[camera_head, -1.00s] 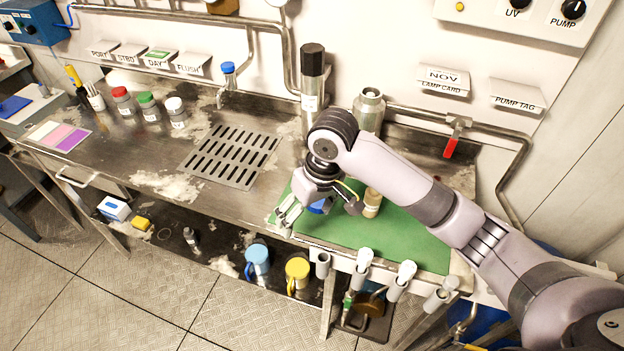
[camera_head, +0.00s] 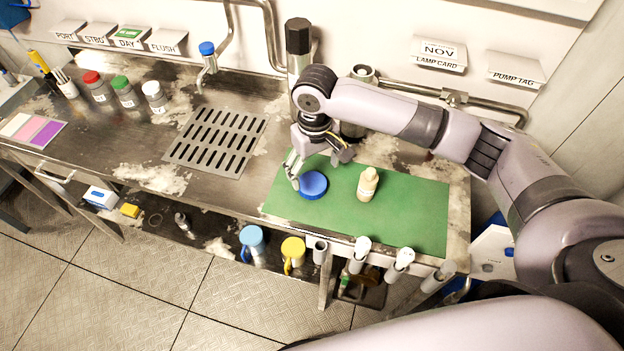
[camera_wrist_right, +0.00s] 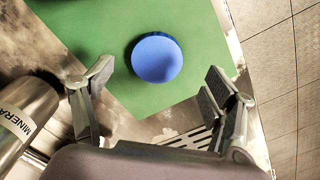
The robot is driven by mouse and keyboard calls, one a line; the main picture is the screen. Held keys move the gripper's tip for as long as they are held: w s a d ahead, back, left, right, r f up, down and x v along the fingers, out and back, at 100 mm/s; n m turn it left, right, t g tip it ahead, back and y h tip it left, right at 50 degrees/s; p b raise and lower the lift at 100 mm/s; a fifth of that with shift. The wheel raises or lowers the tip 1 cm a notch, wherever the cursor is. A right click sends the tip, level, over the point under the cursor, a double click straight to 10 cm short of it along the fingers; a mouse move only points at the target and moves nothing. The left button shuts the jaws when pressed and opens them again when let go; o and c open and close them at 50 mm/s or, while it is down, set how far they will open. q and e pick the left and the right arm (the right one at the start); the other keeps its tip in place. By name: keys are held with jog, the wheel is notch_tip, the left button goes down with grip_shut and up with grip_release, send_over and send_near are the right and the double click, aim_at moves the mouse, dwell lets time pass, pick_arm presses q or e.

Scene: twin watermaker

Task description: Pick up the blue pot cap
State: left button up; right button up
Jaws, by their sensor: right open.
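The blue pot cap (camera_head: 312,185) is a round disc lying on the green mat (camera_head: 405,215), near the mat's left end. It also shows in the right wrist view (camera_wrist_right: 157,58), beyond the fingertips and between them from side to side. My right gripper (camera_head: 316,166) is open and empty, just behind and above the cap. In the right wrist view its fingers (camera_wrist_right: 158,82) are spread wide, with green mat and bench visible between them. My left gripper is not in view.
A small cream bottle (camera_head: 368,184) stands on the mat right of the cap. A tall steel bottle (camera_head: 298,50) and a metal canister (camera_head: 362,74) stand behind. A slotted drain (camera_head: 216,140) lies left. Grey tube holders (camera_head: 361,247) line the front edge.

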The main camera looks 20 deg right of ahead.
aim_at(314, 185)
jog(key=shift+f, duration=0.6)
jog(key=shift+f+p, duration=0.3)
jog(key=f, duration=0.1)
jog(key=f+p, duration=0.1)
jog(key=f, duration=0.1)
jog(key=shift+w+f, duration=0.2)
jog(key=shift+f, duration=0.6)
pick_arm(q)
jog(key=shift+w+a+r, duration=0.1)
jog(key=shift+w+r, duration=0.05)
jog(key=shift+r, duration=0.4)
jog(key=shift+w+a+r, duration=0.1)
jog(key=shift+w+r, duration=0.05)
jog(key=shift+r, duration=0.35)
pick_arm(e)
jog(key=shift+c, duration=0.6)
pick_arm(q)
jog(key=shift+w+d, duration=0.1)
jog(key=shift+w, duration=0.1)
pick_arm(e)
jog(key=c, duration=0.9)
jog(key=shift+r, duration=0.1)
